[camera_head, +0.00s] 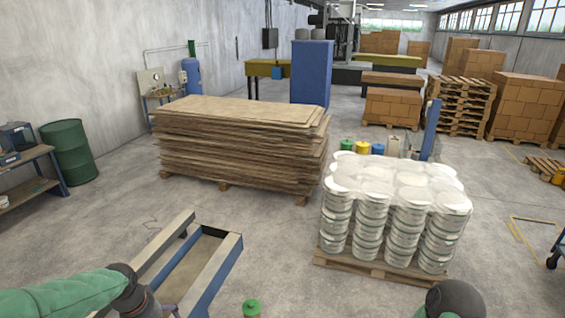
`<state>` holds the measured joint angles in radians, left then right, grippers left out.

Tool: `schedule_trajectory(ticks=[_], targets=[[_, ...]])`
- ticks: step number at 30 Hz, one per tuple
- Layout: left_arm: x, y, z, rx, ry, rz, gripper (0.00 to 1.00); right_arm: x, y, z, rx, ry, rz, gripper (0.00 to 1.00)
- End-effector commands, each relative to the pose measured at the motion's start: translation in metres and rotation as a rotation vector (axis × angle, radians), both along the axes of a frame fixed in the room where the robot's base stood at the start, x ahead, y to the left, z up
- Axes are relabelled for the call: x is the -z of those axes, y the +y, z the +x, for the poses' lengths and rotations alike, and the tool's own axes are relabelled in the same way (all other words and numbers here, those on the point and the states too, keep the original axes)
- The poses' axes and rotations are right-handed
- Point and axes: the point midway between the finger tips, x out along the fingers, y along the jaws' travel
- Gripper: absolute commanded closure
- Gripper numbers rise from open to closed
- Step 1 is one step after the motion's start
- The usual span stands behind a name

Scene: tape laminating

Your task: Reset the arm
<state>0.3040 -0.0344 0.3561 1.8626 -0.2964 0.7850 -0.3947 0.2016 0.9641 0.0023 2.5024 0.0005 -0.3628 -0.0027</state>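My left arm comes in at the lower left, with a green link and a dark joint. Its gripper does not show clearly; the arm runs out at the bottom edge. No object is seen held. A low beige and blue frame (215,272) lies just beyond my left arm.
A pallet of white buckets (395,210) stands ahead on the right. A stack of brown boards (240,150) stands at the centre left. A green drum (70,152) is by the left wall. A small green-topped container (251,308) is at the bottom. Floor between is clear.

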Motion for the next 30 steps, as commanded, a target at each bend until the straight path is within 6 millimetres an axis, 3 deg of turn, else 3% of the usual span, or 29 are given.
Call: schedule_trajectory(ticks=[8,14,20,24,30], targets=[[0.060,-0.044,0.005,-0.030,0.015,-0.076,0.00,0.000,0.000,-0.001,0.001,0.001,0.000,0.37],[0.129,-0.099,-0.006,-0.094,0.043,-0.163,0.00,0.000,0.000,0.000,0.001,0.001,0.000,0.37],[0.194,-0.155,-0.036,-0.191,0.082,-0.235,0.00,0.000,0.000,0.000,0.001,0.001,0.000,0.37],[0.230,-0.188,-0.067,-0.265,0.118,-0.267,0.00,0.000,0.000,-0.001,0.001,0.001,0.000,0.37],[0.263,-0.217,-0.106,-0.354,0.154,-0.283,0.00,0.000,0.000,-0.001,0.001,0.001,0.000,0.37]])
